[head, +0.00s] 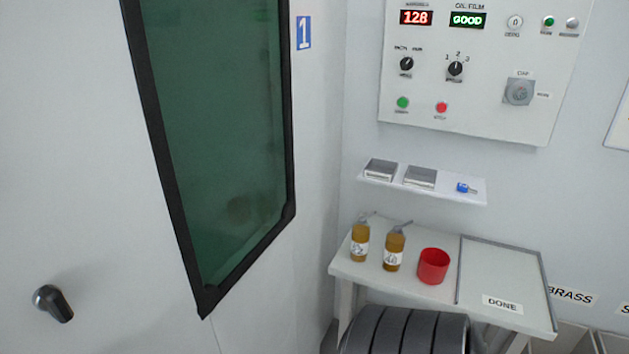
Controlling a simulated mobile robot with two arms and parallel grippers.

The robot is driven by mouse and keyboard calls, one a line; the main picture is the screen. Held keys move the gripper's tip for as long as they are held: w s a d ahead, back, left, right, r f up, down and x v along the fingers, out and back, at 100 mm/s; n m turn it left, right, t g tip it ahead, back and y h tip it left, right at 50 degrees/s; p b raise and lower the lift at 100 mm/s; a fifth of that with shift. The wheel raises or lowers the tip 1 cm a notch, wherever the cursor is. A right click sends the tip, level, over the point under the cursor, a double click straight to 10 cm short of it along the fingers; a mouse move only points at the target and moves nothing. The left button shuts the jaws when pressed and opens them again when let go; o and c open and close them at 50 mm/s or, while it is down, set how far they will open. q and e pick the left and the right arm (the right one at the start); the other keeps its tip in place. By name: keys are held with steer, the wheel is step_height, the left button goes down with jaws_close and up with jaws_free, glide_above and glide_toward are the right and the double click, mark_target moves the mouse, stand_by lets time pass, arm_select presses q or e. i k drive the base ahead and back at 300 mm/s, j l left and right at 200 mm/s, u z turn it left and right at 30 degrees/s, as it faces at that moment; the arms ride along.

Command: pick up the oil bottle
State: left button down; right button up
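Two amber oil bottles with spouts and white labels stand upright on a small white table (444,304). The left oil bottle (360,240) has a label that seems to read 32 or 2. The right oil bottle (394,250) has a label that seems to read 46 or 68; both are too small to read surely. Neither of my grippers is in the head view.
A red cup (433,266) stands right of the bottles. A framed area marked DONE (502,303) fills the table's right side. Above is a shelf (454,196) with two grey boxes and a blue key (466,188). Dark rolls (400,330) sit below. A windowed door (60,180) is at left.

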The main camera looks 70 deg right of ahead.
mark_target(360, 229)
steer(key=z, duration=2.4)
